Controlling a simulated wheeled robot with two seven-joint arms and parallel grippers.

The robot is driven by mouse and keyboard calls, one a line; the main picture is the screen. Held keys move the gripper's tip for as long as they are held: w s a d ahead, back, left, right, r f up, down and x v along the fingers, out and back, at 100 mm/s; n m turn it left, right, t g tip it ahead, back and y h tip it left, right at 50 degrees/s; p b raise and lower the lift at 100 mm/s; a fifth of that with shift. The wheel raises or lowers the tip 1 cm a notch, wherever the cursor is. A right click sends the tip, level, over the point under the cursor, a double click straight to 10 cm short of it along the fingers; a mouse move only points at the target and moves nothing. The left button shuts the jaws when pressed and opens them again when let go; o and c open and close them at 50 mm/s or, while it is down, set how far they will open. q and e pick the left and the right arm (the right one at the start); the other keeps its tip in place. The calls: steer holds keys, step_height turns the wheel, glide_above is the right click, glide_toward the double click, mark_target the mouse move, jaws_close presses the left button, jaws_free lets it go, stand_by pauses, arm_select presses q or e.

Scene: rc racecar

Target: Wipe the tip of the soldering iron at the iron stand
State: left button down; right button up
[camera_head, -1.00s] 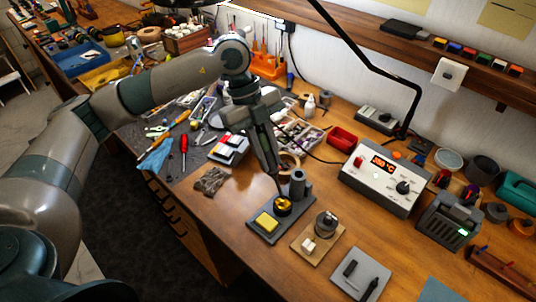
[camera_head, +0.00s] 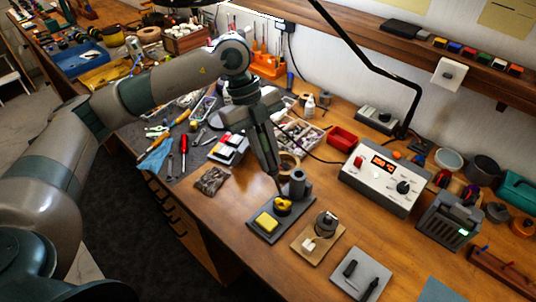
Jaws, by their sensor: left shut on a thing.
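The iron stand (camera_head: 264,237) is a dark base plate near the bench's front edge. It carries a yellow sponge (camera_head: 266,222), a round cup of brass-coloured wool (camera_head: 283,204) and a grey upright holder (camera_head: 299,184). My left gripper (camera_head: 268,168) points down above the stand, shut on the soldering iron, which is mostly hidden between its fingers. The thin lower end of the iron (camera_head: 278,188) reaches down to the brass wool. Whether the tip is inside the wool or just touching it is too small to tell. My right gripper is not in view.
The soldering station (camera_head: 384,178) with a red display stands right of the stand. A wooden board with a small clamp-like part (camera_head: 318,238) and a grey mat (camera_head: 358,274) lie close by at the right. Parts trays (camera_head: 300,135) sit behind my gripper. Bare wood lies left of the stand.

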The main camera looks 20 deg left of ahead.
arm_select(q)
steer(key=shift+f, duration=0.3)
stand_by(0.5)
steer(key=shift+f+b, duration=0.25)
steer(key=shift+b, duration=0.15)
stand_by(0.5)
steer(key=shift+f, duration=0.1)
stand_by(1.2)
stand_by(0.8)
